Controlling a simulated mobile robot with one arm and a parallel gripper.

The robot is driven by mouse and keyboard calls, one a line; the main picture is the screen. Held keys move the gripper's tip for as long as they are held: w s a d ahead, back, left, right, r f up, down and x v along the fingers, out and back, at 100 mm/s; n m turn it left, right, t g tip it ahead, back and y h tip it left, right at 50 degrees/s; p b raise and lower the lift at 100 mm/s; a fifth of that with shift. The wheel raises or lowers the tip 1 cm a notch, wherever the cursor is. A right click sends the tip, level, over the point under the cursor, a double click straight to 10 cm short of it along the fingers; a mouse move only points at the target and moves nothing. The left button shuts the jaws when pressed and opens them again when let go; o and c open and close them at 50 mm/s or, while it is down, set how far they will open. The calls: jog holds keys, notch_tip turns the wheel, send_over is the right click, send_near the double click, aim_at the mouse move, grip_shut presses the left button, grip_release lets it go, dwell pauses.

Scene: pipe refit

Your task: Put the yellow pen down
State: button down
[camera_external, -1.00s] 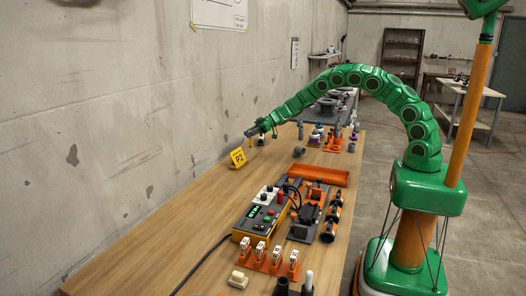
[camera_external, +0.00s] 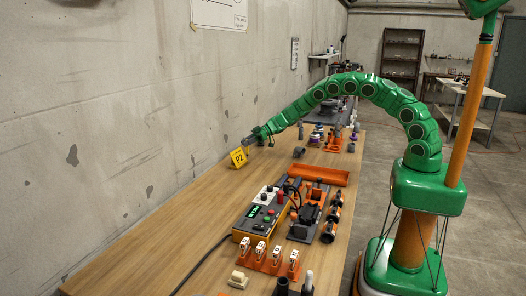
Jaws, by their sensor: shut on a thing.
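My gripper (camera_external: 250,140) is low over the far left part of the wooden table (camera_external: 200,215), close to the wall. It is just behind and right of the yellow P2 sign (camera_external: 238,158). It is shut on the yellow pen, which is very small here and mostly hidden by the fingers and the sign. I cannot tell whether the pen touches the table.
A control box (camera_external: 262,208) with buttons, an orange tray (camera_external: 318,175) and an orange rack (camera_external: 270,257) of white-topped parts stand nearer on the table. Grey and purple fittings (camera_external: 316,137) stand to the right. The table's left front is clear apart from a black cable.

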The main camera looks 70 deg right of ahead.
jog(key=c, duration=1)
grip_release()
jog(key=shift+f, duration=0.1)
jog(key=v, duration=1.2)
